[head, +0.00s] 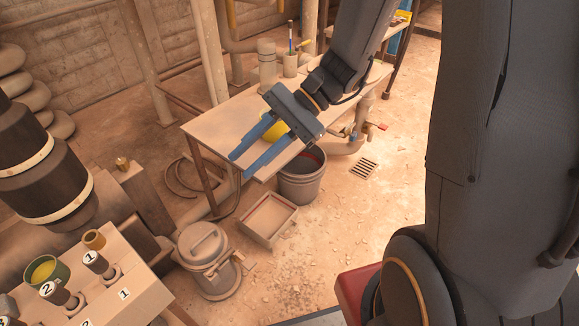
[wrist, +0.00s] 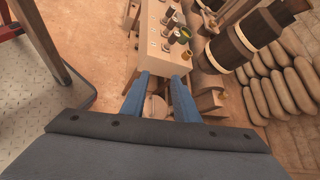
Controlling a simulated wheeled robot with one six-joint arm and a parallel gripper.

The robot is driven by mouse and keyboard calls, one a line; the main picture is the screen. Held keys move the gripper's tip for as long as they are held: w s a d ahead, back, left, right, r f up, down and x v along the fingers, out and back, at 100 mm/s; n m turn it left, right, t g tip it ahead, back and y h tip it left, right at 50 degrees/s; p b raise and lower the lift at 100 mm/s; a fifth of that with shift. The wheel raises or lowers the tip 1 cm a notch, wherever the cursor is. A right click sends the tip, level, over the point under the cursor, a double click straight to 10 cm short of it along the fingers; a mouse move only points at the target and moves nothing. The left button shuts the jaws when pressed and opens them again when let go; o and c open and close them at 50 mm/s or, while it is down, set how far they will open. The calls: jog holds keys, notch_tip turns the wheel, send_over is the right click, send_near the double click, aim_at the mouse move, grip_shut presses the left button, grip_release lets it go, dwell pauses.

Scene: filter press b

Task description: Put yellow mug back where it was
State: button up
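A yellow object, probably the yellow mug (head: 275,127), shows on the wooden bench (head: 215,125) in the head view. My gripper covers much of it, so its handle and full shape are hidden. My gripper (head: 240,165) reaches over the bench with its two blue fingers apart, pointing down-left past the bench's near edge. In the wrist view the fingers of my gripper (wrist: 160,76) are also apart with nothing held between them. The yellow object does not show in the wrist view.
A numbered stand (head: 115,290) at lower left holds several small items and a green can with yellow contents (head: 46,271). A grey bucket (head: 302,180), a shallow box (head: 268,219) and a lidded pot (head: 207,260) stand on the floor. A holder (head: 290,65) stands at the bench's back.

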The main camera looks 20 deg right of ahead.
jog(key=s+d+r+n+t+h, duration=0.1)
jog(key=s+d+r+n+h, duration=0.1)
jog(key=s+n+h, duration=0.3)
jog(key=s+d+r+n+t+h, duration=0.1)
jog(key=s+d+r+n+h, duration=0.1)
jog(key=n, duration=0.6)
jog(key=shift+s+d+r+t+h, duration=0.4)
jog(key=shift+s+d+h, duration=0.35)
jog(key=shift+s+h, duration=0.8)
jog(key=shift+w, duration=0.1)
jog(key=d+r+m+p, duration=0.2)
jog(key=d+r+p, duration=0.7)
jog(key=p, duration=0.9)
jog(key=shift+d+r+m+h+p, duration=0.25)
jog(key=shift+r+m+h+p, duration=0.2)
jog(key=shift+r, duration=0.25)
